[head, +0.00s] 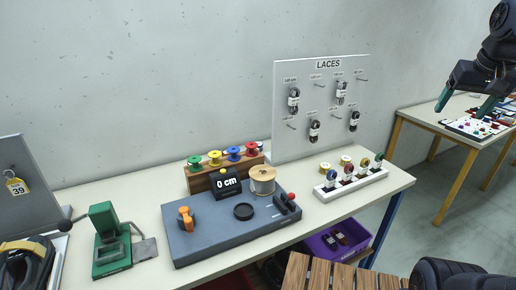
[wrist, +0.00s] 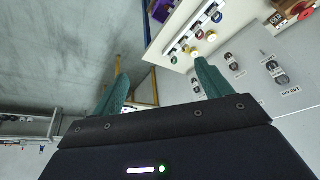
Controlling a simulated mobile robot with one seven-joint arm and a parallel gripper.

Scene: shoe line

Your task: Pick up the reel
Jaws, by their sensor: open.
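A tan reel (head: 262,180) with pale flanges stands upright at the back right of a grey-blue measuring machine (head: 225,234) on the table. Several smaller coloured reels (head: 234,154) sit in a row on a wooden rack (head: 200,182) behind the machine. My gripper (head: 464,107) is at the upper right of the head view, high and far to the right of the tan reel. In the wrist view my gripper (wrist: 161,69) shows two green fingers wide apart with nothing between them. I cannot make out the tan reel in the wrist view.
A black "0 cm" display (head: 226,184) stands beside the tan reel. A white holder (head: 352,186) with small rolls is to the right, below the LACES board (head: 320,108). A green press (head: 110,241) stands at left. A second table (head: 450,115) is behind right.

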